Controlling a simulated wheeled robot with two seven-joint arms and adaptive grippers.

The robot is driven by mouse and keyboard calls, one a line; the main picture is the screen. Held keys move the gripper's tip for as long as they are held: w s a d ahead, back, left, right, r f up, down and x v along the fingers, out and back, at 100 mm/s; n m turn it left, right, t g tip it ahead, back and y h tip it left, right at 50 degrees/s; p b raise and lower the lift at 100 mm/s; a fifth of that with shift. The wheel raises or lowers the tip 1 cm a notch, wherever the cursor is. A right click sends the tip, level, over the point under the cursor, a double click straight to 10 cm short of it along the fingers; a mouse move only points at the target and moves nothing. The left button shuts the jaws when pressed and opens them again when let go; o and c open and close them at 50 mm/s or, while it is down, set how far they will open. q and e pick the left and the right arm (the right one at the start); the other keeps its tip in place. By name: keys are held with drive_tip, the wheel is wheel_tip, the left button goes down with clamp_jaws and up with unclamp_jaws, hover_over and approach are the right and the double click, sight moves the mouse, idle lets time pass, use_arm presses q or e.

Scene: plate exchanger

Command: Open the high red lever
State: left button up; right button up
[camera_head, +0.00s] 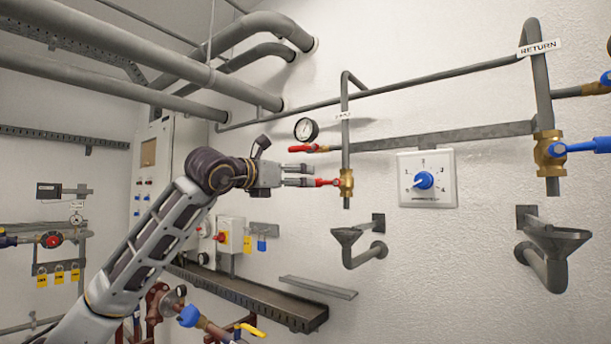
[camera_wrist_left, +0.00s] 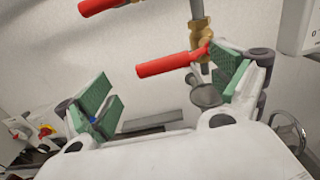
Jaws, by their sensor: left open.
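The high red lever (camera_head: 303,148) sits below the round gauge and points left, roughly level. Part of it shows at the top edge of the left wrist view (camera_wrist_left: 100,6). A lower red lever (camera_head: 327,182) sits on a brass valve (camera_head: 346,183) and also points left; it crosses the middle of the wrist view (camera_wrist_left: 168,63). My left gripper (camera_head: 308,176) is open and empty, below the high lever and close to the lower one. Its green pads (camera_wrist_left: 165,88) are wide apart, with the lower lever seen between and beyond them; contact cannot be told. My right gripper is out of view.
A gauge (camera_head: 306,129) and vertical pipe stand close to the levers. A dial box (camera_head: 427,179), a blue-handled valve (camera_head: 550,153) and drain funnels (camera_head: 347,236) are to the right and below. Thick pipes (camera_head: 110,40) run overhead at left.

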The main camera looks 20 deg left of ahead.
sight(317, 183)
use_arm(q)
drive_tip(key=shift+p+x, duration=1)
drive_tip(key=shift+x, duration=1.95)
drive_tip(key=shift+s+r, duration=0.15)
drive_tip(key=shift+s, duration=0.1)
drive_tip(key=c, duration=1.1)
drive_tip(key=shift+s+a, duration=0.1)
drive_tip(key=shift+a, duration=0.15)
drive_tip(key=c, duration=0.3)
drive_tip(key=shift+c, duration=0.3)
